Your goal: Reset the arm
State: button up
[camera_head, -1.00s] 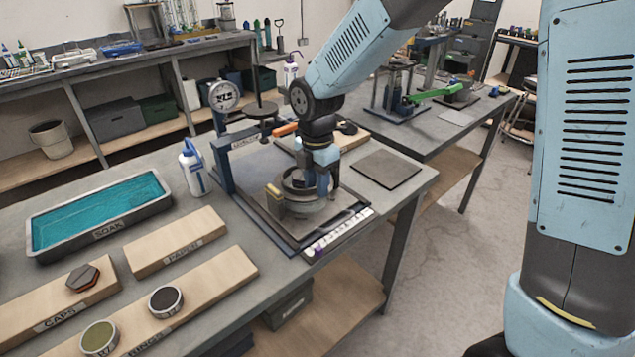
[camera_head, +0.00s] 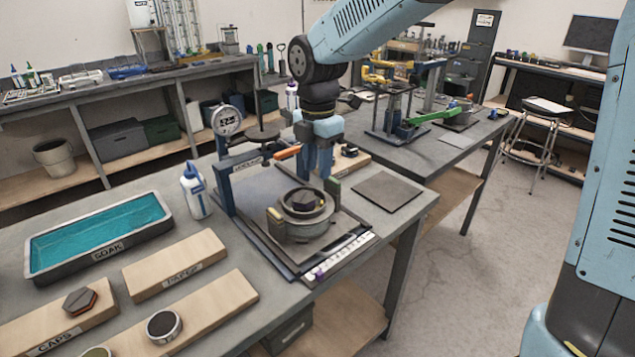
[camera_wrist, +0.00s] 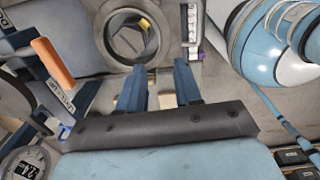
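My gripper (camera_head: 318,165) hangs just behind and above a round grey pot (camera_head: 302,228) on the near bench. In the wrist view the two blue fingers (camera_wrist: 159,72) are spread apart with nothing between them. The pot's round opening also shows in the wrist view (camera_wrist: 106,38), ahead of the fingertips and apart from them. A dark purplish piece (camera_head: 302,204) sits inside the pot. My arm comes down from the upper right.
A lever frame with an orange handle (camera_head: 286,153) and a dial gauge (camera_head: 227,121) stands left of my gripper. A dark flat plate (camera_head: 388,191) lies right.

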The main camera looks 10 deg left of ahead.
jog(key=s+d+r+m+t, duration=0.15)
jog(key=d+r+m, duration=0.25)
jog(key=d+m, duration=0.4)
jog(key=s+d+r+m+t, duration=0.15)
jog(key=d+r+m, duration=0.35)
jog(key=d, duration=0.5)
jog(key=s+d+m+t, duration=0.2)
jog(key=s+d+m, duration=1)
jog(key=d+m, duration=0.2)
jog(key=shift+d+m+t, duration=0.3)
jog(key=shift+m, duration=0.4)
jog(key=shift+s+a, duration=0.1)
